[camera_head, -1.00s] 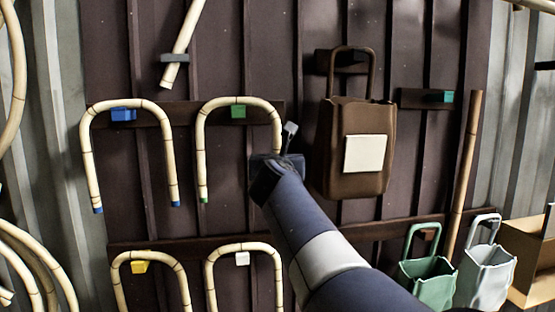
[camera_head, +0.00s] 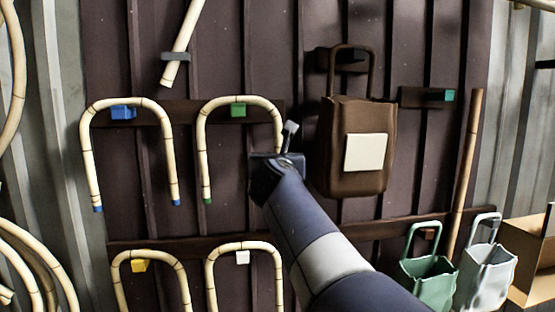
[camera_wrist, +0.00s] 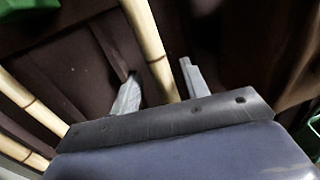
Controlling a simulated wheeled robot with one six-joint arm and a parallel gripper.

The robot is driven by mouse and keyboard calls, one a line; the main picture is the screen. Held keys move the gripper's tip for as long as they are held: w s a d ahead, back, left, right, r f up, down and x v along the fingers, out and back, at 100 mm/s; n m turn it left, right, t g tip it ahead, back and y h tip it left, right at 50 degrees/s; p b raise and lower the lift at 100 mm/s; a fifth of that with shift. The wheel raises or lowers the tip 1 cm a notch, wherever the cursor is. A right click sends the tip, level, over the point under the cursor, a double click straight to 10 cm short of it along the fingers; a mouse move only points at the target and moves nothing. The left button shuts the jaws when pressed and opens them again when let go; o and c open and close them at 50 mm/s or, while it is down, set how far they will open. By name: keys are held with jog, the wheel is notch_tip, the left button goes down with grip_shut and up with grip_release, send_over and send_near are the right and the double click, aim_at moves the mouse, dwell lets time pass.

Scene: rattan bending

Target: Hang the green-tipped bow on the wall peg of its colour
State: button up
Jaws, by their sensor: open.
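The green-tipped bow (camera_head: 203,150) is an upside-down U of pale cane. It hangs over the green peg (camera_head: 238,111) on the upper rail, both legs pointing down, with a green tip at its left leg. My gripper (camera_head: 290,145) is beside the lower part of its right leg, hiding that leg's end. In the wrist view my gripper (camera_wrist: 157,80) is open, and a cane leg (camera_wrist: 150,45) passes between its two fingers, apparently unclamped. The green peg also shows in the wrist view (camera_wrist: 35,20) at the upper left.
A blue-tipped bow (camera_head: 88,160) hangs on the blue peg (camera_head: 122,113) to the left. Bows hang below at the yellow peg (camera_head: 139,266) and white peg (camera_head: 242,258). A brown bag (camera_head: 330,150) hangs close right of my gripper.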

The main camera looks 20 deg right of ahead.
jog(key=b+v, duration=0.2)
jog(key=v, duration=0.8)
jog(key=shift+s, duration=0.2)
jog(key=d+v, duration=0.2)
jog(key=v, duration=0.6)
jog(key=shift+s+a, duration=0.2)
jog(key=shift+s, duration=0.5)
jog(key=a+x, duration=0.1)
jog(key=x, duration=0.7)
jog(key=shift+w+a, duration=0.35)
jog(key=shift+w, duration=0.15)
